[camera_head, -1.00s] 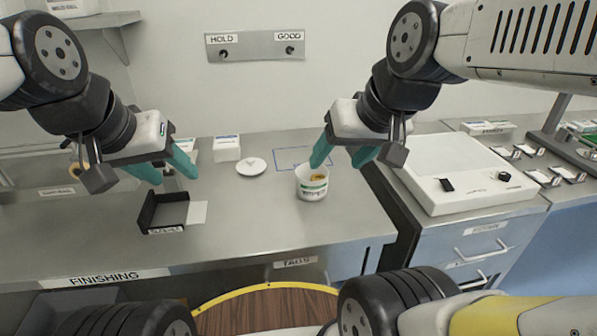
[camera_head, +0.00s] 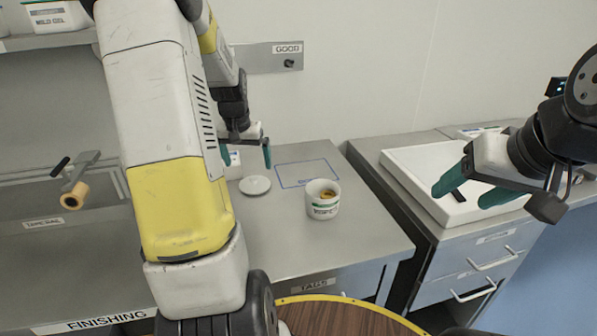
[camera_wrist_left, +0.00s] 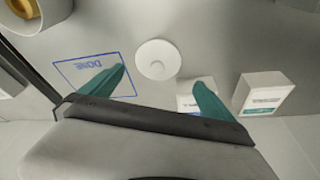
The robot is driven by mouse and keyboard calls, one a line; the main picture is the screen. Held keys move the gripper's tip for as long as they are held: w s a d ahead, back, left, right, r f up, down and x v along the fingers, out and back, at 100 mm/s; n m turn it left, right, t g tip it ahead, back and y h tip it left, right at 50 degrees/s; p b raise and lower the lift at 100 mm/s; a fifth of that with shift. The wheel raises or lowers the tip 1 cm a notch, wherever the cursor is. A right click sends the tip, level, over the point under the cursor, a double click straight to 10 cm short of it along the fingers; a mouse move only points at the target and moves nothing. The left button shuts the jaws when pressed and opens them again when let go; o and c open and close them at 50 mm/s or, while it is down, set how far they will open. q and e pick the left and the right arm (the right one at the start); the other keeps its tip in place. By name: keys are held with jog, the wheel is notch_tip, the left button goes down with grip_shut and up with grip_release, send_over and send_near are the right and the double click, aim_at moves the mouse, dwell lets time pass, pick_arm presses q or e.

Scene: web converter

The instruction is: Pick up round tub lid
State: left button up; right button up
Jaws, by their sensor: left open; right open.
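The round tub lid (camera_head: 255,185) is a white disc with a small raised mark at its centre. It lies flat on the steel bench, and it also shows in the left wrist view (camera_wrist_left: 158,59). My left gripper (camera_head: 246,158) is open and empty above the bench, just behind and over the lid. In the left wrist view its teal fingers (camera_wrist_left: 155,90) are spread, with the lid beyond the gap between them. My right gripper (camera_head: 458,192) is open and empty, over the white panel at the right. The white tub (camera_head: 322,199) stands open and upright on the bench.
A blue outlined square (camera_head: 307,173) is marked on the bench beside the lid. White boxes (camera_wrist_left: 260,93) stand near the lid. A white panel unit (camera_head: 420,175) sits on the right cabinet. My left arm hides the bench's middle.

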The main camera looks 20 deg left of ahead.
aim_at(254, 178)
pick_arm(q)
jog(key=x, duration=0.9)
jog(key=shift+w+d, duration=0.15)
jog(key=shift+w, duration=0.1)
jog(key=shift+c, duration=0.4)
jog(key=c, duration=1)
jog(key=shift+o, duration=0.2)
